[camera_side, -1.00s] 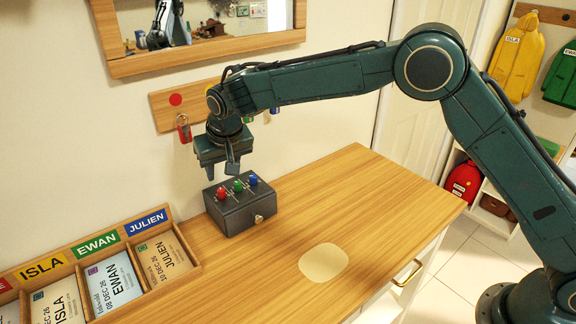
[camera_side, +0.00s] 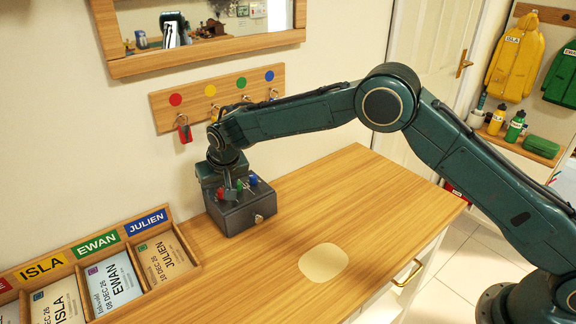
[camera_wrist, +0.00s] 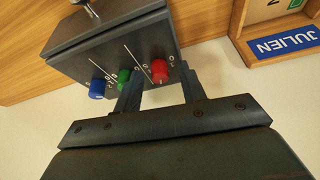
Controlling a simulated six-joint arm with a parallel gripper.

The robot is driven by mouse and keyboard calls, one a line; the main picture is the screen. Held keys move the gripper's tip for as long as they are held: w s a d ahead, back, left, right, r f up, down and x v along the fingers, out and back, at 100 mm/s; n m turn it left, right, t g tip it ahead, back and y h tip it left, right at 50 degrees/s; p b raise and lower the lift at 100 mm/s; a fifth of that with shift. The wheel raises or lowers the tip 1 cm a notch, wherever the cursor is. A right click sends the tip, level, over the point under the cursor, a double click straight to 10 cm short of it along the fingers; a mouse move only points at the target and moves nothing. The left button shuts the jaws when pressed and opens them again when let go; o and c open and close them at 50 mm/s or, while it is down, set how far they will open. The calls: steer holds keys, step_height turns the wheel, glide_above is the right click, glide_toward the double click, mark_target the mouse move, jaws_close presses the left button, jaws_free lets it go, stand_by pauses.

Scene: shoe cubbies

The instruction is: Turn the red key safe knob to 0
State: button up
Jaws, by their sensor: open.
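The dark grey key safe (camera_side: 240,212) stands on the wooden counter against the wall. It has red, green and blue knobs in a row on its sloped top. The red knob (camera_side: 221,193) is the leftmost in the side view; in the wrist view the red knob (camera_wrist: 159,71) is rightmost, with scale marks and digits beside it. My gripper (camera_wrist: 150,82) is open, its fingers down at the panel. One finger is between the green knob (camera_wrist: 123,76) and the red knob; the other is just right of the red knob. I cannot tell whether they touch it.
The blue knob (camera_wrist: 97,88) lies beyond the green one. A rail (camera_side: 217,92) with coloured dots and hanging keys is on the wall above. A name-card tray (camera_side: 90,262) stands at left. The counter (camera_side: 330,215) to the right is clear around a pale pad (camera_side: 323,263).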

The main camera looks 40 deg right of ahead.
jaws_close()
steer(key=shift+n, duration=0.4)
steer(key=n, duration=0.1)
steer(key=n+y, duration=0.1)
steer(key=n, duration=0.1)
steer(key=shift+d+y, duration=0.2)
steer(key=shift+y, duration=0.1)
steer(key=n, duration=0.2)
steer(key=n+g+y, duration=0.1)
steer(key=n, duration=0.2)
steer(key=shift+w+d+y, duration=0.1)
steer(key=shift+d+y, duration=0.05)
steer(key=shift+y, duration=0.15)
steer(key=n, duration=0.2)
steer(key=n+g+y, duration=0.1)
steer(key=n, duration=0.1)
steer(key=shift+w+d+n+g, duration=0.1)
steer(key=shift+w+n+g, duration=0.05)
steer(key=shift+n+g, duration=0.65)
steer(key=shift+n, duration=1)
steer(key=shift+n+y, duration=0.3)
